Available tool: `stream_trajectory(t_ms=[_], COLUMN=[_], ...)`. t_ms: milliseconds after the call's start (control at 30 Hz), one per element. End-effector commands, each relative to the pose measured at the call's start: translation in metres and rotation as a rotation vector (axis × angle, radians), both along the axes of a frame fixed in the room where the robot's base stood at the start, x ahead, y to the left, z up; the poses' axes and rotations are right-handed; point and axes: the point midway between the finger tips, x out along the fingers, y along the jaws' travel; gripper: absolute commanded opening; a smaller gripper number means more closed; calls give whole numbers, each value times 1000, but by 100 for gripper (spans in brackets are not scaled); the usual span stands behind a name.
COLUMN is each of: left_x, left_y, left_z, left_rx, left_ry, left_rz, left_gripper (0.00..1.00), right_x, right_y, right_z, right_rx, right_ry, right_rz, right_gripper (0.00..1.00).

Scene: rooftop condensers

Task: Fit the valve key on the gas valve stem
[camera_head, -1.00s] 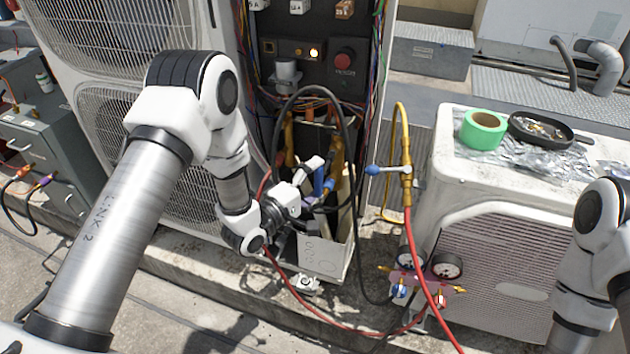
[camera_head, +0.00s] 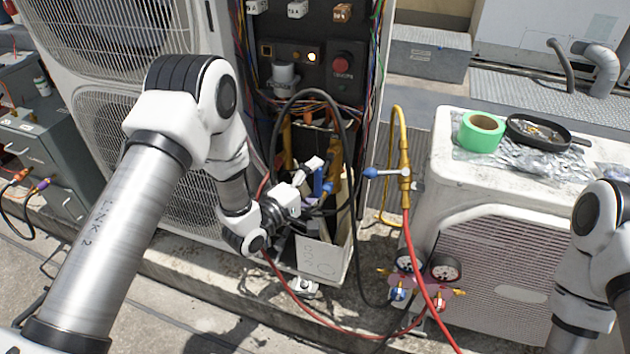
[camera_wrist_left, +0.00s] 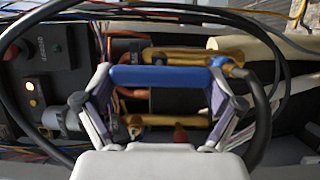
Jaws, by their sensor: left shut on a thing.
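My left gripper (camera_head: 312,180) is shut on a blue bar-shaped handle, which I take to be the valve key (camera_wrist_left: 160,75). In the left wrist view the bar spans crosswise between the two fingertips. The blue key (camera_head: 319,182) also shows in the head view, at the opening of the tall condenser's lower bay. Brass pipework (camera_wrist_left: 185,54) lies just behind the key, with a second brass fitting (camera_wrist_left: 170,120) below it in the picture. The gas valve stem cannot be made out, nor whether the key touches it. My right gripper is out of frame.
A black hose (camera_head: 350,130) loops around the work area. A gauge manifold (camera_head: 425,280) with a red hose (camera_head: 412,240) is to the right. Green tape (camera_head: 481,132) and a black pan (camera_head: 540,130) sit on the low condenser (camera_head: 480,185).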

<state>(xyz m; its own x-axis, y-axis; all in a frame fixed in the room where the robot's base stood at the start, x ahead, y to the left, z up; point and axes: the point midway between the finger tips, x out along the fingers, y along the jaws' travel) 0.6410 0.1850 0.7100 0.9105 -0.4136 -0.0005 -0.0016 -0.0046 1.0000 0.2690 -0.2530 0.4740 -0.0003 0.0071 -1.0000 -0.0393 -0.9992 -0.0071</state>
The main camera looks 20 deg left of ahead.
Motion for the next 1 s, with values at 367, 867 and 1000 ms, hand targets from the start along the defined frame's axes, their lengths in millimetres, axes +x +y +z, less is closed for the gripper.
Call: stream_trajectory(t_ms=[367, 867, 1000], left_x=[4, -6, -34], left_y=[0, 6, 19], left_z=[1, -1, -1], left_rx=[-1, -2, -3], left_ry=[-2, 3, 5], left_rz=[1, 3, 4], left_gripper=[54, 100, 100], right_x=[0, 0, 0], right_y=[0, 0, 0], right_z=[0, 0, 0], right_rx=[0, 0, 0], right_ry=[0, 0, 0], right_rz=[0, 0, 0], right_gripper=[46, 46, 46])
